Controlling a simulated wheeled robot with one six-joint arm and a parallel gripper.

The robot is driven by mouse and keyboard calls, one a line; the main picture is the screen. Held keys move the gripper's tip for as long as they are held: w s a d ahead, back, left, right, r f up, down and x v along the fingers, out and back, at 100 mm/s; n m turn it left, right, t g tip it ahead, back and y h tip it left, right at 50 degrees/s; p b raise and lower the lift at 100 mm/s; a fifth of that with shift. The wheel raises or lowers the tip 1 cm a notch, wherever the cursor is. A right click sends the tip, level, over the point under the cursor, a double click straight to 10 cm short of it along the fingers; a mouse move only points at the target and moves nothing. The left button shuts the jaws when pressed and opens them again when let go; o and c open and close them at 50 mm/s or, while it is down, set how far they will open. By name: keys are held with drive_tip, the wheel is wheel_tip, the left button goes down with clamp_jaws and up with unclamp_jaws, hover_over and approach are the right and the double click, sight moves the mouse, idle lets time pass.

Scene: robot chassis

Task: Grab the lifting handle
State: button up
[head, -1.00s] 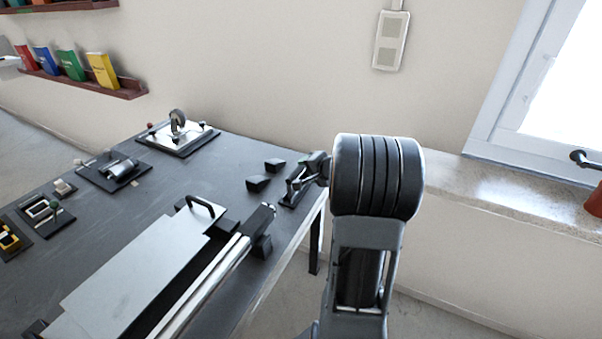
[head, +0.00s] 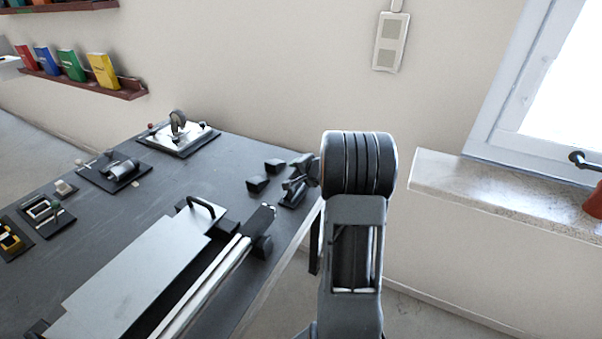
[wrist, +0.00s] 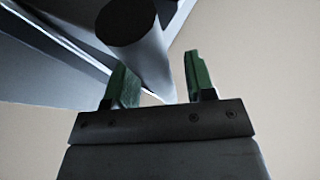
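The black lifting handle (head: 202,207) is a low arched bar at the far end of a light grey plate (head: 140,270) on the dark table. My gripper shows partly beside the wrist in the head view (head: 293,190), near the table's right edge, to the right of the handle and apart from it. In the wrist view my gripper (wrist: 160,76) has two green-lined fingers standing apart, with nothing held between them. I cannot make out the handle in the wrist view.
A rail (head: 205,285) runs along the plate's right side. Other fixtures, including a caster wheel on a plate (head: 178,137), stand at the left and back. A window sill (head: 490,190) is at the right.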

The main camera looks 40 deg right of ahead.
clamp_jaws()
drive_tip(key=shift+r, duration=0.15)
idle(0.4)
